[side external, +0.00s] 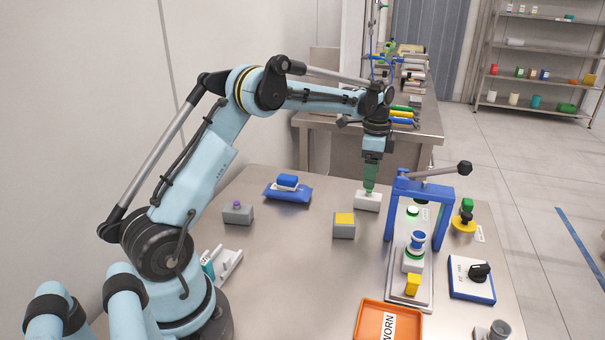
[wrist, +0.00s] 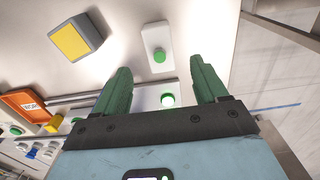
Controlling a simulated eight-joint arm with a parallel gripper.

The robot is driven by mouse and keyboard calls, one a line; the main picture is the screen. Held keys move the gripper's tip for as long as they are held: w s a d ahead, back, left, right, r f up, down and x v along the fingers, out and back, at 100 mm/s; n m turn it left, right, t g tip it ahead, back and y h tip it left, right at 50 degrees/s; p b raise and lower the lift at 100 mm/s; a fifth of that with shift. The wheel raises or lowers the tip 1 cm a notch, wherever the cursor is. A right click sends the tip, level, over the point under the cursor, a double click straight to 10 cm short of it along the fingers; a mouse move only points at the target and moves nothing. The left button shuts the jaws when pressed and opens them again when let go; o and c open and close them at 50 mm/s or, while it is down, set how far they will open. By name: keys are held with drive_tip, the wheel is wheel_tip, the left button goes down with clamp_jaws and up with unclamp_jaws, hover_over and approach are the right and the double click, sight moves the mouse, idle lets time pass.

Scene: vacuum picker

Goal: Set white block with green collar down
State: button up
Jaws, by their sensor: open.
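The white block with green collar (side external: 367,203) sits flat on the metal table, just below my gripper (side external: 370,188). In the wrist view the white block (wrist: 155,34) shows a round green part (wrist: 159,57) on it, lined up between my two green fingertips (wrist: 162,65). My fingers are spread apart, one on each side of that green part. I cannot tell whether either finger touches it. In the side view the fingers hide the block's top.
A grey block with yellow top (side external: 344,222) sits nearer.

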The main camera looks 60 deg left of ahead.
sight(369, 192)
drive_tip(key=s+d+r+n+t, duration=0.3)
drive_tip(key=s+d+r+n, duration=0.1)
drive_tip(key=s+d+r, duration=0.6)
drive_tip(key=s+d+f+n+t, duration=0.4)
drive_tip(key=s+d+n, duration=0.1)
drive_tip(key=s, duration=0.6)
drive_tip(key=shift+d+f, duration=0.15)
drive_tip(key=shift+d, duration=0.7)
